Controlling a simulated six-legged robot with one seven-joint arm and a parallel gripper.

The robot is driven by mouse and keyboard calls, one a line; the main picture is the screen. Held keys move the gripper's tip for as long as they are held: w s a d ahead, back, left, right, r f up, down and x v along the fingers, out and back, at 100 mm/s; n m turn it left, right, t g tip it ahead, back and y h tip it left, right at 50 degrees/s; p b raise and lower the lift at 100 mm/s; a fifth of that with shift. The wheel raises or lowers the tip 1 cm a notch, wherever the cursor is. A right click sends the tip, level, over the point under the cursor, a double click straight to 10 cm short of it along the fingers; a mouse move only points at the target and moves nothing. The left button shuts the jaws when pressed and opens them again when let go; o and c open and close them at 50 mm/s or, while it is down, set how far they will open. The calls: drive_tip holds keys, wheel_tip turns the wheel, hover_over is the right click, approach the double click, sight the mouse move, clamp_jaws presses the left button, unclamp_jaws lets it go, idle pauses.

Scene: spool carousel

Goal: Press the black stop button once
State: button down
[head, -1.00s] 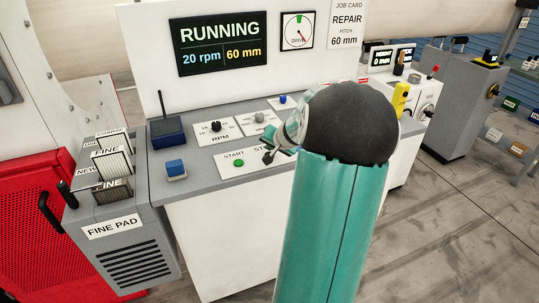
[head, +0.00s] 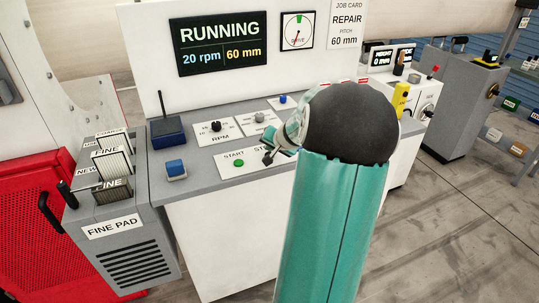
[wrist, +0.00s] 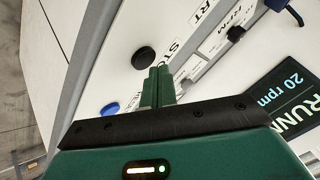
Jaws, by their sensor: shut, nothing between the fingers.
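The black stop button (wrist: 144,58) sits on the white START/STOP plate (wrist: 172,52) in the wrist view, beside the STOP lettering. My gripper (wrist: 160,72) is shut and empty. Its fingertips appear just beside the button in the picture; I cannot tell how far above the panel they are. The green start button (head: 239,163) shows at the plate's left. The display (head: 220,43) reads RUNNING, 20 rpm, 60 mm.
A black RPM knob (head: 215,127) and another knob (head: 260,117) sit behind the plate. A blue button (wrist: 110,109) lies near my gripper in the wrist view. A blue box with an antenna (head: 167,132) and a blue block (head: 175,169) stand at the console's left.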

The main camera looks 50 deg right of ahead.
drive_tip(key=shift+f, duration=0.3)
drive_tip(key=shift+f, duration=0.4)
idle(0.6)
drive_tip(key=shift+r, duration=0.85)
drive_tip(key=shift+r, duration=2.5)
